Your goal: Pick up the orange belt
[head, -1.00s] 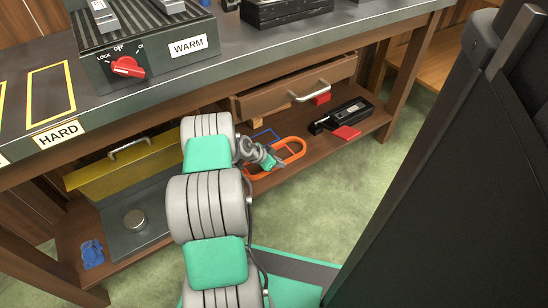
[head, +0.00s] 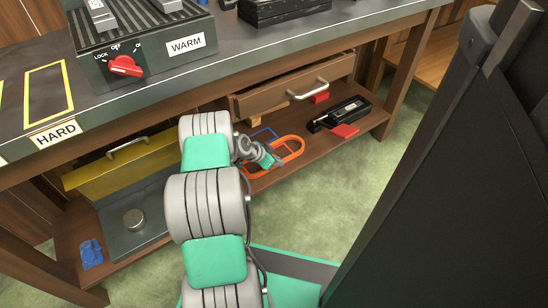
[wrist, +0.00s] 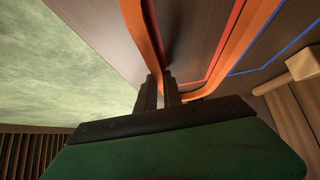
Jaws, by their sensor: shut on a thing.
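The orange belt (head: 292,143) is a loop on the lower wooden shelf, under the open drawer. My gripper (head: 274,160) is at the belt's near left side. In the wrist view, my gripper (wrist: 158,88) has its two dark fingers closed on one strand of the orange belt (wrist: 143,32). The strand runs up and away from between the fingertips, and the other strand (wrist: 248,42) curves off to the right. My arm and gripper hide the left part of the belt in the head view. I cannot tell whether the belt touches the shelf.
A blue outline (head: 264,133) and a red line (wrist: 226,42) mark the shelf (head: 215,197) near the belt. A black device (head: 340,113) and a red block (head: 345,131) lie to the right. The open drawer (head: 270,95) overhangs the shelf. Green floor (head: 330,190) is clear in front.

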